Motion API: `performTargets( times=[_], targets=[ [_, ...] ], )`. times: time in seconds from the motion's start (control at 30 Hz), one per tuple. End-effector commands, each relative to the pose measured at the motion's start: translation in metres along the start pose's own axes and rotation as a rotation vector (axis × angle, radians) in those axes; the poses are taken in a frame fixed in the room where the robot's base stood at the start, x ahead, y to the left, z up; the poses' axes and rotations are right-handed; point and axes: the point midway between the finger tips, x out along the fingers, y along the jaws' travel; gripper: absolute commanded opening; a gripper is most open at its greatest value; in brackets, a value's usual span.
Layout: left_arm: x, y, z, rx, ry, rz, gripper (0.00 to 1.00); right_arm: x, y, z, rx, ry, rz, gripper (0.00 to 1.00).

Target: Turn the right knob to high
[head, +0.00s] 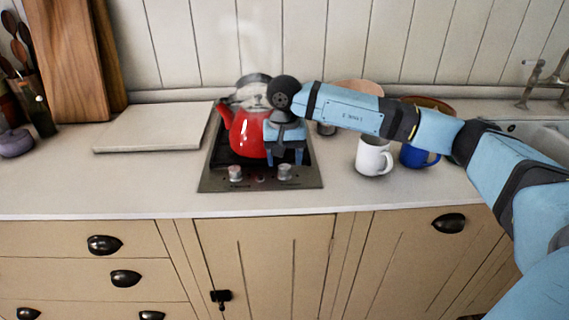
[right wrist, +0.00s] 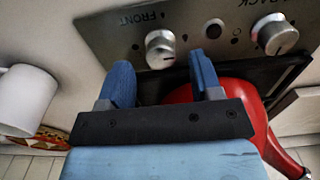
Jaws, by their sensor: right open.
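The right knob (head: 284,171) is a silver knob on the front strip of the dark cooktop (head: 212,181). In the right wrist view the same knob (right wrist: 160,48) sits beside the word FRONT, with a dark line on its face. My right gripper (head: 285,158) is open and points down just above and behind this knob. In the wrist view my right gripper (right wrist: 160,60) has its blue fingers spread to either side of the knob, with visible gaps; the knob is not gripped. My left gripper is out of view.
A red kettle (head: 246,130) stands on the cooktop close beside my right gripper. The left knob (head: 235,172) is on the same strip. A white mug (head: 373,158) and a blue mug (head: 417,156) stand to the right. A pale board (head: 150,130) lies left.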

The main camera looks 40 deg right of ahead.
Motion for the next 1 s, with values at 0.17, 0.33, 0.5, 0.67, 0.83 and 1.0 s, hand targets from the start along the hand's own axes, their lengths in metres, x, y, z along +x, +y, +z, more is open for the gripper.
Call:
performTargets(
  times=[0.17, 0.33, 0.5, 0.67, 0.83, 1.0],
  targets=[
    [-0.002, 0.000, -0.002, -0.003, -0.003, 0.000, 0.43, -0.044, 0.000, -0.001, 0.000, 0.004, -0.002, 0.59],
    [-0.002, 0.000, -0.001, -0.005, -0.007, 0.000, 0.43, -0.081, 0.000, -0.001, 0.001, 0.003, -0.002, 0.59],
    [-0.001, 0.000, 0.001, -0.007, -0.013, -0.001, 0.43, -0.104, 0.000, 0.000, 0.000, 0.002, -0.001, 0.59],
    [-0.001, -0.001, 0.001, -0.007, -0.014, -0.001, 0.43, -0.112, 0.000, 0.000, 0.000, 0.000, -0.001, 0.59],
    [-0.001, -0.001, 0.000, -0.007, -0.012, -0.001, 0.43, -0.113, 0.000, 0.000, 0.000, 0.000, 0.000, 0.59],
    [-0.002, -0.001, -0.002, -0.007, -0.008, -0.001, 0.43, -0.113, 0.000, 0.000, 0.000, 0.000, 0.000, 0.59]
  ],
)
